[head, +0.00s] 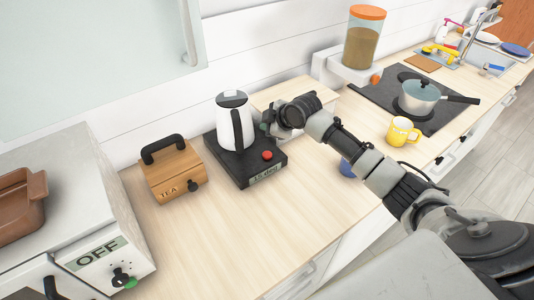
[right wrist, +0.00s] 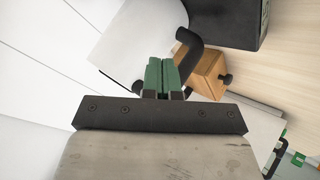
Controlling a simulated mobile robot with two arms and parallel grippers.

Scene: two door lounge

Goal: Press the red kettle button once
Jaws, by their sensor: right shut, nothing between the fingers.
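The white kettle (head: 235,124) with a dark lid and handle stands on a black base (head: 226,165). The red button (head: 267,155) is on top of the base at its front right, uncovered. My right gripper (head: 265,127) is beside the kettle on its right, above the back of the base and behind the red button, apart from the button. In the right wrist view, its green fingers (right wrist: 163,78) are together and empty, in front of the white kettle (right wrist: 140,40) and near its black handle (right wrist: 190,52). The button does not show there. My left gripper is not in view.
A wooden tea box (head: 172,178) stands left of the base. A white appliance marked OFF (head: 112,258) is farther left. A yellow mug (head: 402,132), a hob with a pot (head: 418,97) and a jar (head: 362,42) are to the right. The counter front (head: 225,230) is clear.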

